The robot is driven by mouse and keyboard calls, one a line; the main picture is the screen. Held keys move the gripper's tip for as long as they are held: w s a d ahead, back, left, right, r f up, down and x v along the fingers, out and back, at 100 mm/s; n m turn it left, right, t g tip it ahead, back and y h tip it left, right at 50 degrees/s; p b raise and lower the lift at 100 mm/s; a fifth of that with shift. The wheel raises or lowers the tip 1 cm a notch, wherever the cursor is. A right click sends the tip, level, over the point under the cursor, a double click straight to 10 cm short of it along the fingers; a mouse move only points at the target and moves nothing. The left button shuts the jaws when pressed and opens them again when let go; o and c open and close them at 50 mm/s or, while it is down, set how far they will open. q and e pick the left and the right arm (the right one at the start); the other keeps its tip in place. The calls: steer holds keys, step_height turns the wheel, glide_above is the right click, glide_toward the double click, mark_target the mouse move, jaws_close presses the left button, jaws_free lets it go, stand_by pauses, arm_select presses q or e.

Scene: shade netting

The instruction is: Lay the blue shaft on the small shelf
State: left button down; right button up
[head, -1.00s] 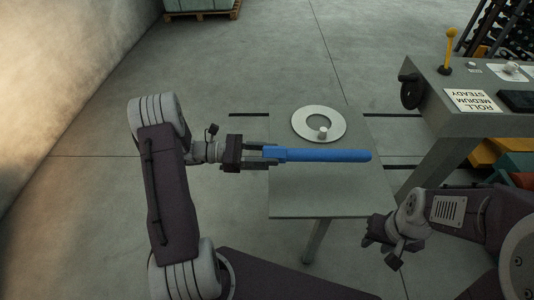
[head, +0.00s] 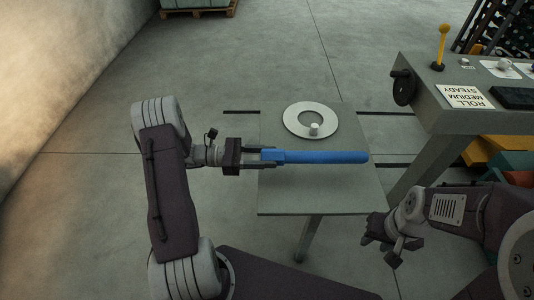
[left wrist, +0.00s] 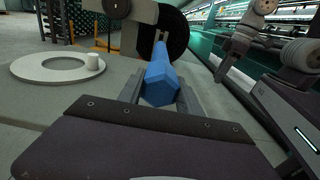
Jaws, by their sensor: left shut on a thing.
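The blue shaft (head: 325,157) is a long blue rod lying lengthwise left to right. My left gripper (head: 268,158) is shut on its left end, which has a blocky shape. The shaft extends over the small shelf (head: 315,195), a flat grey-green top on a leg; I cannot tell how big the gap beneath it is. In the left wrist view the shaft (left wrist: 160,82) points away from me between the fingers. My right gripper (head: 374,232) is empty, near the shelf's front right corner; its finger opening is unclear.
A white ring (head: 291,122) and a small white knob (head: 314,129) are at the shelf's back. A console (head: 450,112) with a black handwheel (head: 403,88), yellow lever (head: 441,45) and sign (head: 460,97) stands right. The shelf's front part is clear.

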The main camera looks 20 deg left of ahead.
mark_target(267, 174)
arm_select(q)
steer(key=shift+f+b, duration=1.4)
steer(key=shift+f, duration=1.3)
steer(key=c, duration=0.7)
jaws_free()
steer(key=shift+c, duration=0.2)
steer(key=shift+f, duration=0.15)
steer(key=p+v, duration=0.1)
steer(key=v, duration=0.8)
steer(key=shift+a, duration=0.1)
